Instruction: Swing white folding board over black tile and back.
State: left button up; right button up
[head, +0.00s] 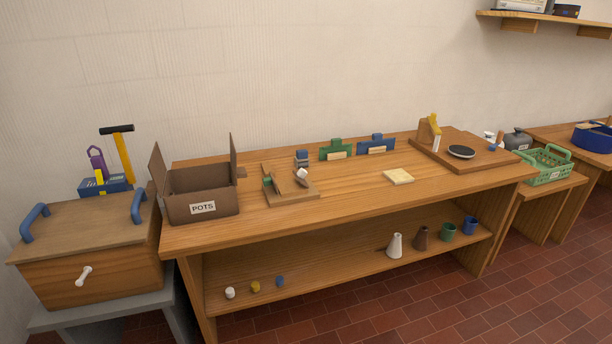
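Neither of my grippers shows in the head view. A wooden base board (430,153) lies at the right end of the long table. On it stands a yellow upright piece (433,122) with a narrow white panel (436,142) at its front; I cannot tell for sure whether this is the white folding board. A flat round black piece (461,152) with a pale rim lies on the same base, right of the panel and apart from it. No clearly square black tile shows. A pale cream square (398,176) lies flat on the table to the left.
An open cardboard box marked POTS (203,208) stands at the table's left end. A small wooden stand (291,193) and green (337,150) and blue (376,145) holders stand mid-table. A green basket (545,166) sits right. The table's front middle is clear.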

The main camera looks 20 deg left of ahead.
aim_at(300, 175)
jog(key=u, duration=0.25)
jog(key=i, duration=0.65)
jog(key=u, duration=0.6)
